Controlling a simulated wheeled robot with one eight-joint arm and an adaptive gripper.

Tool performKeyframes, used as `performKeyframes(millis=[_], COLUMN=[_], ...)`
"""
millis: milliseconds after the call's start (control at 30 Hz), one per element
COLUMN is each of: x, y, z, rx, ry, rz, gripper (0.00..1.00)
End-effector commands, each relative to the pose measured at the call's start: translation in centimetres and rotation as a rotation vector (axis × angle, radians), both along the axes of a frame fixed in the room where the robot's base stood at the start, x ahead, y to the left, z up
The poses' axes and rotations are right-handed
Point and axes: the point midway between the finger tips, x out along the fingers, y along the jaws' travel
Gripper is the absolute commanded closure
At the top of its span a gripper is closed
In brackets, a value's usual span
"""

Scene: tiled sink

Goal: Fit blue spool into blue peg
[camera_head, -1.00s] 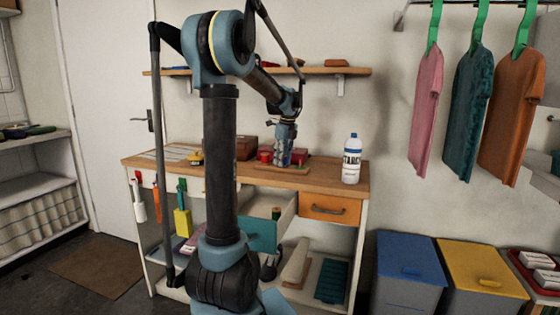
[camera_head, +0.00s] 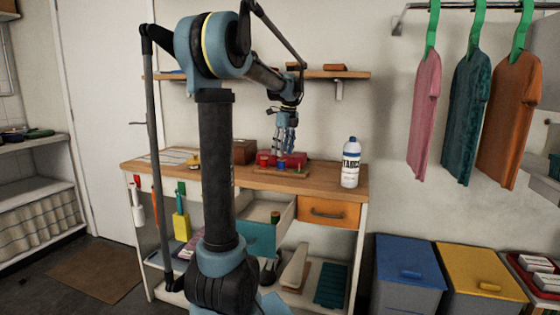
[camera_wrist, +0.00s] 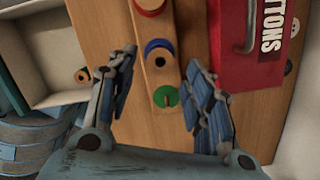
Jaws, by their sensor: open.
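The blue spool (camera_head: 281,165) stands on the middle spot of the wooden peg board (camera_head: 258,169) on the workbench. In the wrist view the spool (camera_wrist: 158,44) shows a blue band and a pale top with a dark centre hole. The blue peg is not visible; the spool covers its apparent place. A green disc with a pin (camera_wrist: 165,97) is on the board, nearer the gripper. My gripper (camera_head: 285,150) is above the board, fingers spread and empty. In the wrist view the fingers (camera_wrist: 160,80) are apart, clear of the spool.
A red BUTTONS box (camera_wrist: 265,35) stands close behind the board. A red piece (camera_head: 263,158) is at the board's left end. A white starch bottle (camera_head: 350,163) stands at right. A drawer below is open, with a green-banded spool (camera_head: 275,216) in it.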

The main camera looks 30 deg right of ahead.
Motion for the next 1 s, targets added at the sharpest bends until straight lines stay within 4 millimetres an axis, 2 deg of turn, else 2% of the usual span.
performKeyframes(millis=[200,400,1000], x=[-0.5,-0.8,-0.8], y=[-0.2,-0.3,-0.3], z=[3.6,5.2,5.5], rx=[0.0,0.0,0.0], ry=[0.0,0.0,0.0], rz=[0.0,0.0,0.001], gripper=[0.53,0.53,0.53])
